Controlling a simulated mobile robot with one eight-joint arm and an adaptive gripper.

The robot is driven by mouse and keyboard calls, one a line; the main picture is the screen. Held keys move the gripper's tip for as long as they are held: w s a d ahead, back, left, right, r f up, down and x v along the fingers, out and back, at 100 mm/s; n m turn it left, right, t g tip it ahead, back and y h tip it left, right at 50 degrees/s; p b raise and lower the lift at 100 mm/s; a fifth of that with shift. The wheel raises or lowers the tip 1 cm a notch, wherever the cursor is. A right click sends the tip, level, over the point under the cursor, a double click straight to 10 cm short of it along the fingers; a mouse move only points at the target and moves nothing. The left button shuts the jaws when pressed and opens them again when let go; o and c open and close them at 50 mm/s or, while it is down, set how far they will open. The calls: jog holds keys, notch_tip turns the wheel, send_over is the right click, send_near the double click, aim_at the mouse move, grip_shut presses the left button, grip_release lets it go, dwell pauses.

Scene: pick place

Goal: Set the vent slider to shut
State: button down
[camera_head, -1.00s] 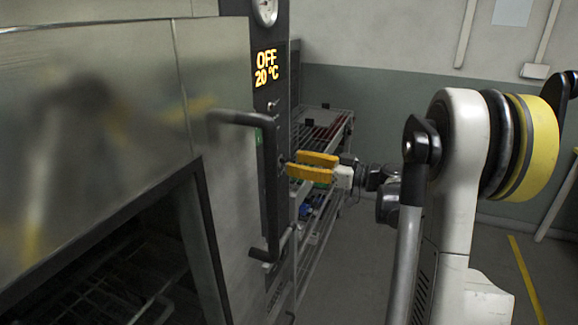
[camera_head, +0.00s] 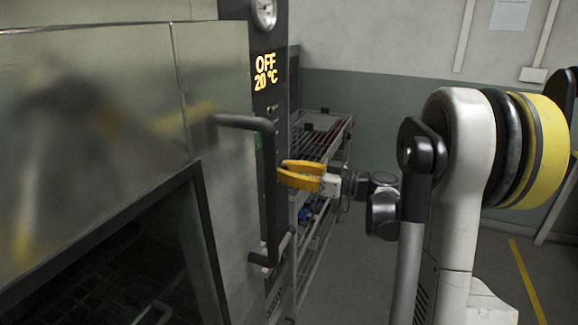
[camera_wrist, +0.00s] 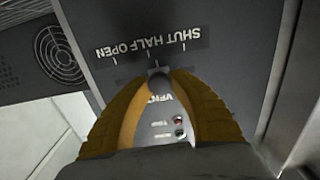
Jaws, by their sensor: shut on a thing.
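The knob looks roughly in line with the middle HALF mark. My gripper (camera_wrist: 160,88) has its yellow fingertips shut on the knob, one on each side. In the head view my gripper (camera_head: 283,172) reaches the panel's right side, behind the oven door handle; its fingertips and the knob are hidden there.
A dark bar door handle (camera_head: 268,185) stands out from the oven just left of my gripper. The display (camera_head: 265,72) reads OFF, 20 °C. A wire shelf rack (camera_head: 325,140) stands behind my gripper. A round fan grille (camera_wrist: 60,55) shows in the wrist view.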

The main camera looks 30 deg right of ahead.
jog(key=s+a, duration=0.2)
jog(key=a, duration=0.1)
jog(key=shift+s+a, duration=0.25)
jog(key=shift+s, duration=0.1)
jog(key=shift+f, duration=0.1)
jog(key=c, duration=1.5)
grip_release()
jog(key=o, duration=0.3)
jog(key=shift+s+a, duration=0.1)
jog(key=shift+a, duration=0.05)
jog(key=v, duration=1.2)
